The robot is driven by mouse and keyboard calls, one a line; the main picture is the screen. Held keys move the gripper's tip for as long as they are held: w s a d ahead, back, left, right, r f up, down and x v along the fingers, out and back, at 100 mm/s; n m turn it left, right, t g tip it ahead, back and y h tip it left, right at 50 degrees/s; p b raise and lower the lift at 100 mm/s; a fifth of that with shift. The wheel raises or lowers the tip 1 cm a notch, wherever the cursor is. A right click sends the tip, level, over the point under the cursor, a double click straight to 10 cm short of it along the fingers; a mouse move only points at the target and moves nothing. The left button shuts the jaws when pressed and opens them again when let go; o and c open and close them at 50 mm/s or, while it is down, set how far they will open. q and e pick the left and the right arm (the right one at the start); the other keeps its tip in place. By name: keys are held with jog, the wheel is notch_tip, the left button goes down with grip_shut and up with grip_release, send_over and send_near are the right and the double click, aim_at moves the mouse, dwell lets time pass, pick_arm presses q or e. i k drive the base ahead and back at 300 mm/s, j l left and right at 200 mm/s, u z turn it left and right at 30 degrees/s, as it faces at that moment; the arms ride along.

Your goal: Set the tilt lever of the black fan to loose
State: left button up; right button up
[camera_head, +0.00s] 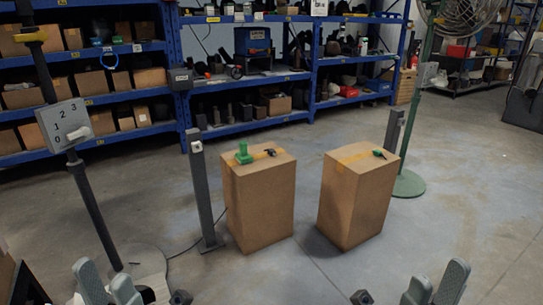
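The black fan's pole (93,205) stands at the left, leaning in the picture, with its head out of view above. A grey control box (64,124) on the pole bears the numbers 0 to 3 and a pale knob. A small yellow and black part (30,37) sits higher on the pole. I cannot tell whether it is the tilt lever or how it is set. My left gripper (104,275) is open and empty at the bottom left, apart from the pole. My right gripper (437,275) is open and empty at the bottom right.
Two cardboard boxes (260,207) (352,205) stand mid-floor with small green and black items on top. Grey posts (204,190) (391,131) stand beside them. A green fan (430,85) stands at the back right. Blue shelves (240,129) line the back. Floor at the right is clear.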

aim_at(42, 36)
jog(key=u, duration=1.25)
